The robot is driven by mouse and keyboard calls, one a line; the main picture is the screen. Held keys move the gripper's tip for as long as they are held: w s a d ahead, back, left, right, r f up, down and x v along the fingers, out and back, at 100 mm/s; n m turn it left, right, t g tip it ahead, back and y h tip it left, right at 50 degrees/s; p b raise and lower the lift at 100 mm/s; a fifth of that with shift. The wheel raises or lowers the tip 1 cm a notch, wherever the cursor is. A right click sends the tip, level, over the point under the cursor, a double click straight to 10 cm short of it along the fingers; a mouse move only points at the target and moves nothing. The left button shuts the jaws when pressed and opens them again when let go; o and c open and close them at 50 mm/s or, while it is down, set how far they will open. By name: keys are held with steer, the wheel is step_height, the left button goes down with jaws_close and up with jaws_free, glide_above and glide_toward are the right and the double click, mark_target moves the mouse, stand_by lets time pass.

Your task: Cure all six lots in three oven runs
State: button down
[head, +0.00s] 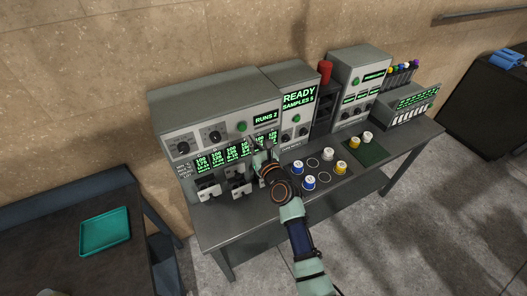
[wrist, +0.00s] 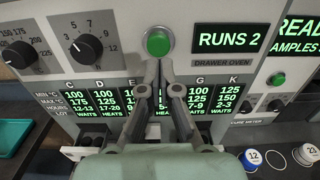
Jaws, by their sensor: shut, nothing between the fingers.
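The drawer oven (head: 205,115) stands at the left of the bench, and its display (wrist: 230,41) reads RUNS 2. My gripper (wrist: 159,66) is shut and empty, its tips just below the oven's green button (wrist: 158,41); contact cannot be told. The temperature dial (wrist: 19,54) and hours dial (wrist: 88,48) are to the left. Lot panels C (wrist: 74,106), D (wrist: 106,105), G (wrist: 198,102) and K (wrist: 227,99) show below; C, G and K read WAITS, D appears to read HEATS. My fingers hide the middle panels. Oven drawers (head: 208,189) lie beneath.
The cure meter (head: 297,100) reads READY, SAMPLES 5. Pucks with blue (head: 308,182), yellow (head: 340,168) and white (head: 327,154) tops stand on the bench. A teal tray (head: 104,232) lies on the left table.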

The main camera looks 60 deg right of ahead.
steer(key=p+v, duration=0.1)
steer(key=v, duration=0.7)
steer(key=shift+s+a, duration=0.1)
steer(key=w+a+r+n+y+p, duration=0.1)
steer(key=w+a+r+n+y, duration=0.2)
steer(key=a+n, duration=0.45)
steer(key=w+a+r+n+y+p, duration=0.1)
steer(key=w+a+r+n+y, duration=0.2)
steer(key=a+n, duration=0.5)
steer(key=w+a+r+n+y+p, duration=0.25)
steer(key=a+n, duration=0.35)
steer(key=a, duration=0.4)
steer(key=s+a+r+n+g+y+p, duration=0.1)
steer(key=s+a+r+n, duration=0.2)
steer(key=a+n, duration=0.6)
steer(key=s+a+r+n+g+y, duration=0.1)
steer(key=s+a+r+n, duration=0.3)
steer(key=a+n, duration=0.5)
steer(key=s+n, duration=0.1)
steer(key=n, duration=0.2)
steer(key=shift+s+a+r+p, duration=0.2)
steer(key=shift+a+r+p, duration=0.1)
steer(key=shift+p, duration=0.1)
steer(key=shift+n, duration=0.25)
